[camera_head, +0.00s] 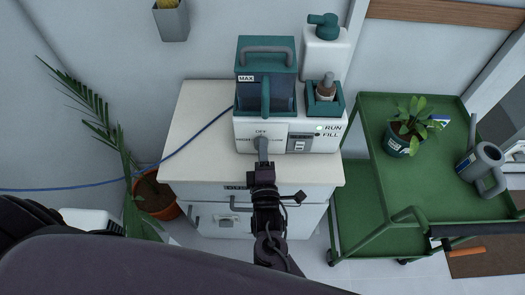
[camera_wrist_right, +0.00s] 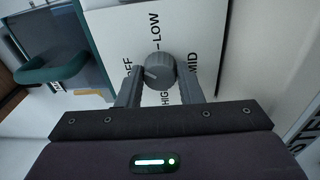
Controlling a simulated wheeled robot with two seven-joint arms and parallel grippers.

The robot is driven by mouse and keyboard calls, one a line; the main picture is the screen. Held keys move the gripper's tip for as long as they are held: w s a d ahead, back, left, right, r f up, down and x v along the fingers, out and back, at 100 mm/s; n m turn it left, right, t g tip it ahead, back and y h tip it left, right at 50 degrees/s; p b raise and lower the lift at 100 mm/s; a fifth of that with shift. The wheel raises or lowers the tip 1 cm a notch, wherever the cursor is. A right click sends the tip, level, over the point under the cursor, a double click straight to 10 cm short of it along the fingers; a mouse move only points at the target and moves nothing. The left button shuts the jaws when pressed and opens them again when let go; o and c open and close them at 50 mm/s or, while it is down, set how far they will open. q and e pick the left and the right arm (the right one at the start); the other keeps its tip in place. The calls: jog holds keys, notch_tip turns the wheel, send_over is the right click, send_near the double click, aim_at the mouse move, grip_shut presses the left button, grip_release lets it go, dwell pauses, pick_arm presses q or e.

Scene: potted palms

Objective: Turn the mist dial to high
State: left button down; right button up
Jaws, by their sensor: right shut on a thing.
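The mist dial (camera_wrist_right: 160,68) is a grey ribbed knob on the white front of the humidifier, with OFF, LOW, MID and HIGH printed around it. Its short white mark shows on the side facing OFF in the right wrist view. My right gripper (camera_wrist_right: 160,82) is shut on the dial, one finger on each side. In the head view, my right gripper (camera_head: 262,150) reaches up to the humidifier (camera_head: 244,133) and mostly covers the dial. The humidifier carries a teal water tank (camera_head: 264,56) marked MAX. My left gripper is not in view.
The humidifier stands on a white cabinet (camera_head: 190,125). Beside the tank are a teal holder with a small bottle (camera_head: 325,90) and a white pump bottle (camera_head: 325,48). A blue cable (camera_head: 100,188) runs left. A green cart (camera_head: 430,190) with a potted plant and watering can stands right.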

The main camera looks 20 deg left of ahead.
dwell(0.3)
jog(key=o, duration=1)
jog(key=v, duration=0.7)
jog(key=shift+s+d+f, duration=0.1)
jog(key=shift+s+d, duration=0.1)
jog(key=shift+s, duration=0.15)
